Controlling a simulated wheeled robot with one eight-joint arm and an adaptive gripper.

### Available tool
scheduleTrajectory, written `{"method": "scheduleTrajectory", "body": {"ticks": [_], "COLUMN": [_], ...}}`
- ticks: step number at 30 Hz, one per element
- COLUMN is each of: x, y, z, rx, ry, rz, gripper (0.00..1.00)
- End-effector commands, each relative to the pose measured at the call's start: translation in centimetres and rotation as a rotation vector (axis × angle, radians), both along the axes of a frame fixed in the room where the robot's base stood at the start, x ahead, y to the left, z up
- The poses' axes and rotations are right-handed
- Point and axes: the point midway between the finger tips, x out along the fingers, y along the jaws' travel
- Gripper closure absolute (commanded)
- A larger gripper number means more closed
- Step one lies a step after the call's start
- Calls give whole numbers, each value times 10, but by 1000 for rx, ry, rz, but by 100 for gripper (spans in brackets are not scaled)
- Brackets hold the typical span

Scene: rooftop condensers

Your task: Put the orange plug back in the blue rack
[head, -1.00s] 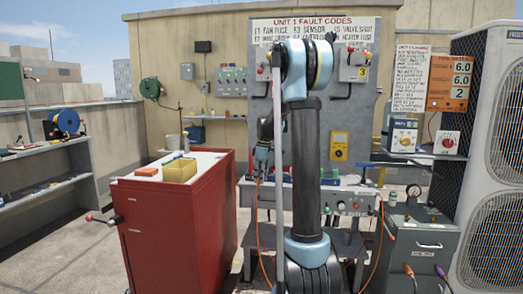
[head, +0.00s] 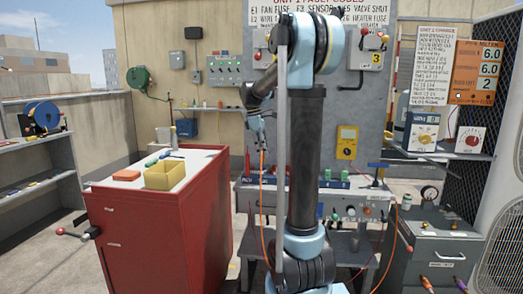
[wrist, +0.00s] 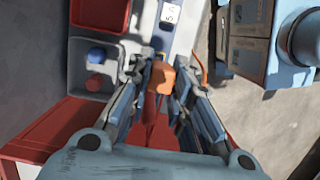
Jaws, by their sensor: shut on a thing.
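My gripper (head: 260,142) hangs above the left part of the grey bench, fingers pointing down. In the wrist view the fingers (wrist: 160,92) are shut on the orange plug (wrist: 161,76), a blocky orange piece. An orange cable (head: 262,212) hangs below the gripper in the head view and runs down past the bench front. Blue pieces stand along the bench top; a long blue one (head: 335,184), partly behind my arm, may be the blue rack, but I cannot tell for sure. The plug is apart from it.
A red cabinet (head: 170,235) stands left, with a yellow bin (head: 165,176) on top. The grey bench (head: 350,206) has a fault-code board behind it. A grey cabinet (head: 440,245) stands right. In the wrist view a grey tray (wrist: 78,68) holds blue and red round pieces.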

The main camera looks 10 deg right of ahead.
Motion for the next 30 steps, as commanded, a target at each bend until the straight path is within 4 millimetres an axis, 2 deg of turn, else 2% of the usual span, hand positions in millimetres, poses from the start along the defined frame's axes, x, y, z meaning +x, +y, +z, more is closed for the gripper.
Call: {"method": "scheduleTrajectory", "body": {"ticks": [18, 30], "x": [0, 0], "y": [0, 0], "z": [-47, -54], "rx": [1, 1], "ry": [0, 0], "rz": [0, 0], "gripper": [100, 100]}}
